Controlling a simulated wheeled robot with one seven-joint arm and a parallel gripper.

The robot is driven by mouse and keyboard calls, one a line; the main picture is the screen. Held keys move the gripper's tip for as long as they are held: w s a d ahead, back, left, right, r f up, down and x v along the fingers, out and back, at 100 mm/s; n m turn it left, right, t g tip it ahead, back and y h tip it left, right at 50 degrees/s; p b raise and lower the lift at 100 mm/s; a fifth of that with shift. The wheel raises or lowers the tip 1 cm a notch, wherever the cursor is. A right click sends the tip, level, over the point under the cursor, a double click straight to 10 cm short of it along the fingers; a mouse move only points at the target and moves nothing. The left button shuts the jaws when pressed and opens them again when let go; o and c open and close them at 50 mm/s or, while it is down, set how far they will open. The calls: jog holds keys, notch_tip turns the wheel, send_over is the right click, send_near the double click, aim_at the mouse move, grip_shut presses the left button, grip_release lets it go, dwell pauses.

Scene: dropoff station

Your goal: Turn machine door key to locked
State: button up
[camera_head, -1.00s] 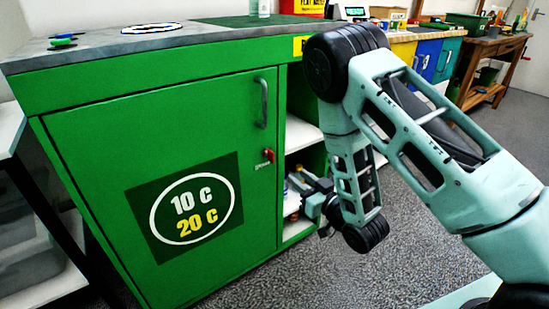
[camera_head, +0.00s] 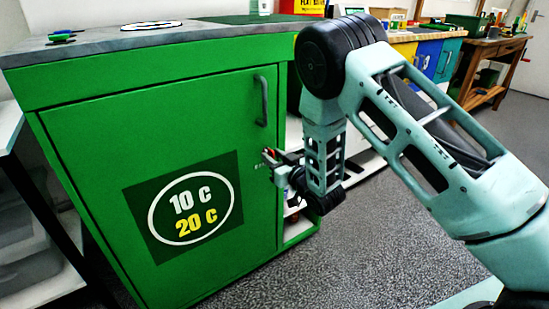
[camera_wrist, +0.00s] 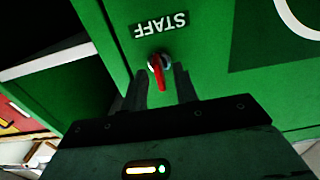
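The red key (camera_wrist: 158,72) sits in a round metal lock on the green door, under the upside-down STAFF label (camera_wrist: 160,25) in the wrist view. The green machine door (camera_head: 90,150) is shut in the head view. My gripper (camera_wrist: 160,76) is at the lock, its two fingers apart, one on each side of the key. Gaps show between the key and the fingers, so I see no grip on it. In the head view my gripper (camera_head: 269,158) is at the door's right edge and mostly hides the key.
A grey door handle (camera_head: 262,102) stands above the lock. Open shelves lie right of the door, partly behind my arm. The grey countertop (camera_head: 200,34) is above. The speckled floor in front is clear.

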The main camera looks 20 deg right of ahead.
grip_shut()
jog(key=shift+m, duration=0.4)
jog(key=m, duration=1.2)
jog(key=shift+d+f+p, duration=0.1)
jog(key=shift+d+p, duration=0.2)
jog(key=shift+p, duration=0.05)
jog(key=m+p, duration=0.1)
jog(key=m, duration=0.4)
jog(key=shift+a+f, duration=0.1)
